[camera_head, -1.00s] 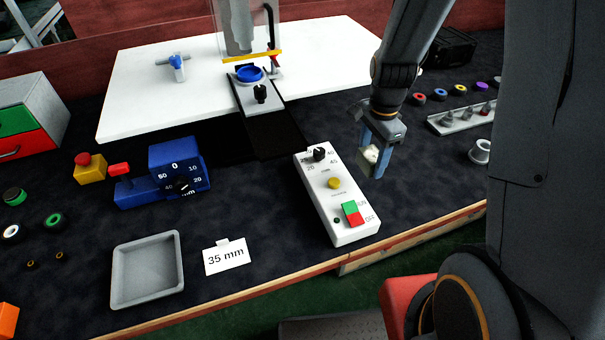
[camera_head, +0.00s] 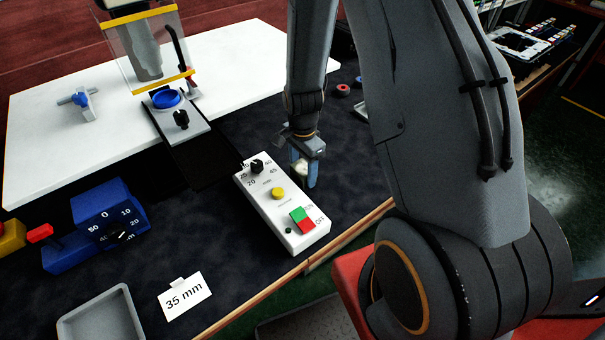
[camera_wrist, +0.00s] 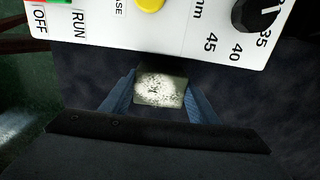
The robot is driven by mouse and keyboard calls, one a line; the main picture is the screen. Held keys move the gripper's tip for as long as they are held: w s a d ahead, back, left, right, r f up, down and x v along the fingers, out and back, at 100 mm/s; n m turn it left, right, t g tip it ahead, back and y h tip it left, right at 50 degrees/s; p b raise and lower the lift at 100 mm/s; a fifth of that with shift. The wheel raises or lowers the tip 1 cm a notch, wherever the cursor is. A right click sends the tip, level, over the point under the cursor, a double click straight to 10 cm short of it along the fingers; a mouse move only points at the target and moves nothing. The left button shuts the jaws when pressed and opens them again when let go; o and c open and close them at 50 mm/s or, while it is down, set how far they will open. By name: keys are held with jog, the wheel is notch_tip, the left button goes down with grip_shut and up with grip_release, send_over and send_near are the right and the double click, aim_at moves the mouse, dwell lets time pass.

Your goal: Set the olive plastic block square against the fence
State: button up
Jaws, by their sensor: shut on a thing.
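My gripper (camera_head: 304,172) is shut on a small block (camera_head: 300,169), just right of the white control box. In the wrist view the block (camera_wrist: 160,88) sits between the two blue fingers; its face is pale and speckled with olive-tinted edges. Its underside is hidden, and I cannot tell whether it touches the table. A machine with a clear guard (camera_head: 150,55) stands at the upper left, with a blue ring (camera_head: 166,98) on its plate below. I cannot clearly pick out the fence. The block is well apart from this machine.
The white control box (camera_head: 283,206) has a knob, a yellow button and green and red buttons. A blue dial unit (camera_head: 103,212), a grey tray (camera_head: 70,325) and a 35 mm card (camera_head: 185,297) lie left. A blue-handled clamp (camera_head: 78,98) stands on the white board (camera_head: 40,135).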

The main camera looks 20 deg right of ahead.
jog(key=shift+f, duration=0.95)
jog(key=shift+f, duration=0.15)
jog(key=o, duration=1.2)
